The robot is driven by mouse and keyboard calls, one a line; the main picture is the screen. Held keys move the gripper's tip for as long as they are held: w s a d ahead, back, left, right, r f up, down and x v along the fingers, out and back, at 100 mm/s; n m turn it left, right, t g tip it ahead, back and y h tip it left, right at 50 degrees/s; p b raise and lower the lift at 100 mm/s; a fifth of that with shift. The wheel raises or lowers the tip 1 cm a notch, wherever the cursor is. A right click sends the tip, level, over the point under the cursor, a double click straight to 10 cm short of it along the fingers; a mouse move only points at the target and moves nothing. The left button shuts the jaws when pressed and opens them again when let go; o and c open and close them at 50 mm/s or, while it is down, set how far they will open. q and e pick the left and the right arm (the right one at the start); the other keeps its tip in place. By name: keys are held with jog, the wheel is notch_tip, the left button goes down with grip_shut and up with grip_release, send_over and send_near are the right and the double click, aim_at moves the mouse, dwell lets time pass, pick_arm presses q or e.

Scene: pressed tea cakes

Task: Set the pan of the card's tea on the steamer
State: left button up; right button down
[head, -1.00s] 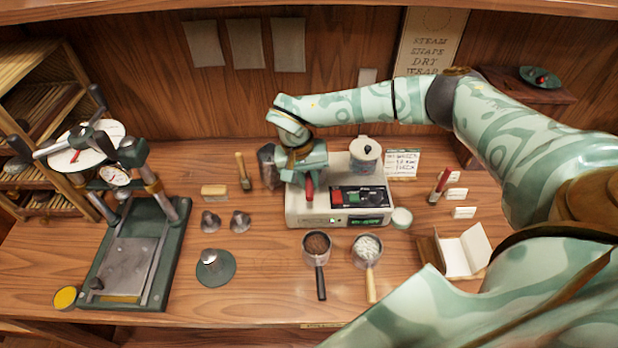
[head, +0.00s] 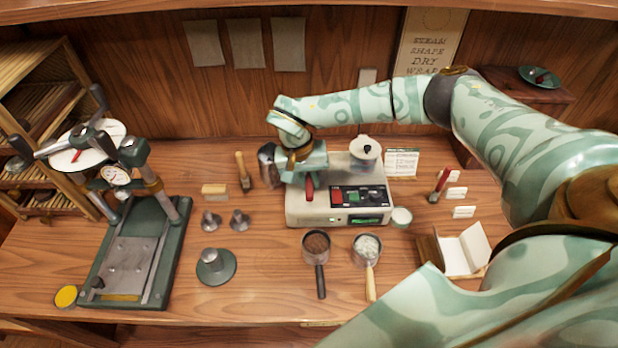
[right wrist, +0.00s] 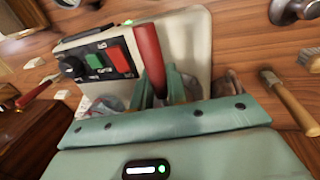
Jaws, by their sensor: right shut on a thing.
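The steamer (head: 300,215) is a pale box with a dark panel of red and green buttons on its front right. My right gripper (head: 307,172) is over its left part, shut on the red handle (head: 309,189) of a pan. The red handle also stands up between the fingers in the right wrist view (right wrist: 148,55). The pan's bowl and its tea are hidden by my gripper, so I cannot tell whether it rests on the steamer. A pan of dark tea (head: 316,243) and a pan of pale tea (head: 367,248) stand in front. The written card (head: 402,162) stands behind right. My left gripper is out of view.
A lidded pot (head: 364,153) stands at the steamer's right rear. A dark jar (head: 268,165) is close on its left. A press (head: 130,262) fills the left.

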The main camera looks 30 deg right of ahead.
jog(key=shift+f, duration=0.6)
jog(key=c, duration=1.3)
grip_release()
